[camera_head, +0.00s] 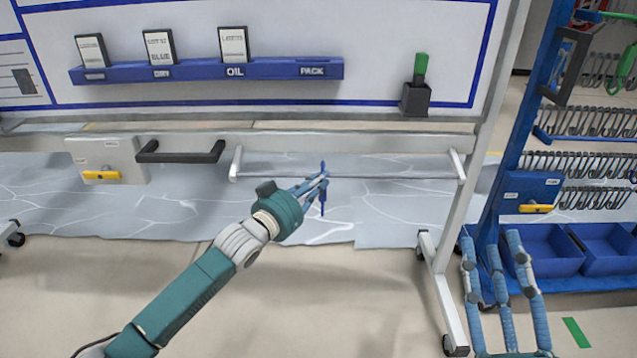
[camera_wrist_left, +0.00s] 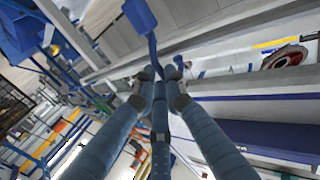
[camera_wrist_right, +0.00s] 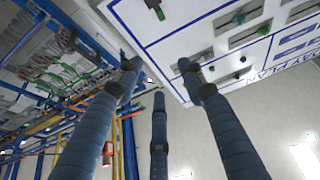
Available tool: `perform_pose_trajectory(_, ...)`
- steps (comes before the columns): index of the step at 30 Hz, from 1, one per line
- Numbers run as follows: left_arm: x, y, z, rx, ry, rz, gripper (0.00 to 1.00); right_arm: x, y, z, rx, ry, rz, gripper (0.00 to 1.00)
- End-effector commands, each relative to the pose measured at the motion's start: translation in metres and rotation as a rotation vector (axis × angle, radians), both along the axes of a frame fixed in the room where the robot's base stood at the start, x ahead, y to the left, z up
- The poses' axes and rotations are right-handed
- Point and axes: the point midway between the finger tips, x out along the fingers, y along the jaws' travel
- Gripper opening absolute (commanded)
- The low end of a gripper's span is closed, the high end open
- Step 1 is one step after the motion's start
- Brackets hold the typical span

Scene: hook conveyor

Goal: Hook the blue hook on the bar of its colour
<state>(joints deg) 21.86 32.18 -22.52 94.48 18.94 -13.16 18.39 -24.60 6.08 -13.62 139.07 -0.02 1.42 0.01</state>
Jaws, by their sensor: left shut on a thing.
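The blue hook (camera_head: 323,201) is gripped upright in my left gripper (camera_head: 318,181); its top rises just above the fingertips and its lower part hangs below. In the left wrist view, the blue hook (camera_wrist_left: 152,45) stands between the fingertips (camera_wrist_left: 161,78), with a wider blue piece at its end. A thin grey bar (camera_head: 400,178) runs between two white brackets; the hook overlaps it in the head view, but I cannot tell whether they touch. My right gripper (camera_head: 493,240) is low at the right, empty, its fingers spread; they also show apart in the right wrist view (camera_wrist_right: 157,72).
A black handle bar (camera_head: 180,152) and a white box with a yellow handle (camera_head: 107,159) are left of the grey bar. A blue label shelf (camera_head: 200,71) is above. A white upright (camera_head: 478,150) and a blue rack with hanging hooks and bins (camera_head: 545,240) stand at the right.

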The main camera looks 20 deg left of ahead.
Motion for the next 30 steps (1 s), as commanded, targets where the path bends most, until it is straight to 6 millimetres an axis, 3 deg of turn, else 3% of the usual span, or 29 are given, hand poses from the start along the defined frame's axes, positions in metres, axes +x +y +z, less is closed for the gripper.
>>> perform_pose_trajectory(8,-0.007,-0.002,0.006,0.000,-0.001,-0.001,0.00,0.007,-0.001,-0.016,-0.022,0.075,-0.006,0.40)
perform_pose_trajectory(24,-0.044,-0.012,0.008,-0.001,-0.002,-0.001,0.00,0.008,-0.002,-0.023,-0.028,0.102,-0.010,0.40)
perform_pose_trajectory(30,-0.046,-0.013,0.009,0.000,-0.002,-0.001,0.00,0.011,-0.001,-0.031,-0.041,0.149,-0.009,0.40)
